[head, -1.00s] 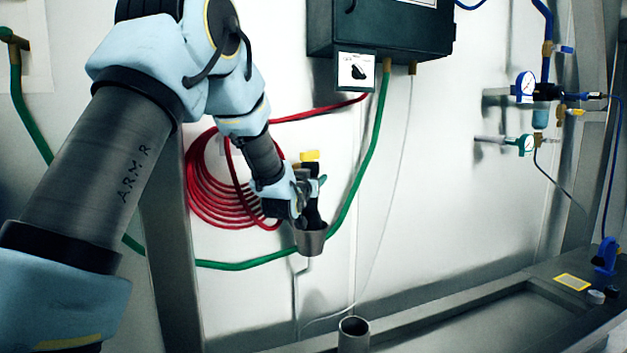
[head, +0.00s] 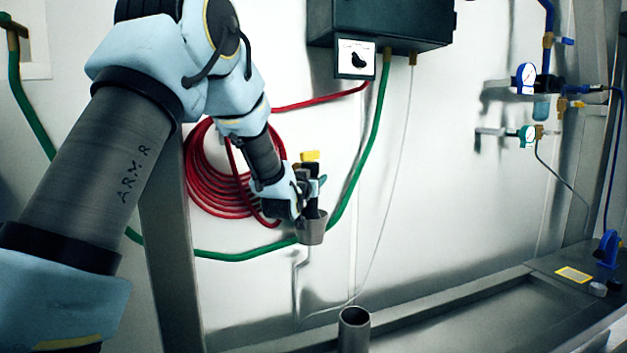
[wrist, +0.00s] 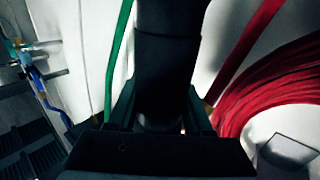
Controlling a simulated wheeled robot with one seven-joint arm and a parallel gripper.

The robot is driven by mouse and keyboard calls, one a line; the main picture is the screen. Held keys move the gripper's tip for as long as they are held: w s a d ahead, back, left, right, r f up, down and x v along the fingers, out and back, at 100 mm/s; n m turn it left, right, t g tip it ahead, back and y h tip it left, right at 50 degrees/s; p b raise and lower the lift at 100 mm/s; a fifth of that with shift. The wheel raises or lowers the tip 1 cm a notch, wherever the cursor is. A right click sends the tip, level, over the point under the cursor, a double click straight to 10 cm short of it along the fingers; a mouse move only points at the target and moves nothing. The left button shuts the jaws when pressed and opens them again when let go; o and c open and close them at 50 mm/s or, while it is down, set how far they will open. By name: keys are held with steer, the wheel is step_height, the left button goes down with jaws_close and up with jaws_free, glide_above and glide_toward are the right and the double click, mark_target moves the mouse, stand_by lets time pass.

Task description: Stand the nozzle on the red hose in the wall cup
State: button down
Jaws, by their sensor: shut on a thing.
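My gripper (head: 306,192) is shut on the black nozzle with a yellow top (head: 310,157). The nozzle stands roughly upright in the jaws, directly at the mouth of the grey wall cup (head: 313,231). Its lower end is hidden behind the cup's rim; I cannot tell how deep it sits or whether it touches the cup. In the wrist view the nozzle's dark body (wrist: 168,75) fills the middle between the jaws. The red hose (head: 205,190) hangs coiled on the wall just left of my gripper; its coils also show in the wrist view (wrist: 265,95).
A green hose (head: 240,256) runs behind the cup and up to a dark box (head: 400,28). A grey open tube (head: 354,330) stands below on the bench. Gauges (head: 527,78) and blue lines are at the right. The wall right of the cup is mostly clear.

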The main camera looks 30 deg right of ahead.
steer(key=shift+f+b, duration=0.5)
steer(key=shift+b, duration=0.1)
steer(key=c, duration=0.6)
jaws_free()
steer(key=o, duration=0.4)
steer(key=shift+f, duration=0.15)
steer(key=shift+a, duration=0.1)
steer(key=b+v, duration=0.3)
steer(key=v, duration=0.7)
steer(key=shift+s+a, duration=0.2)
steer(key=shift+s, duration=0.1)
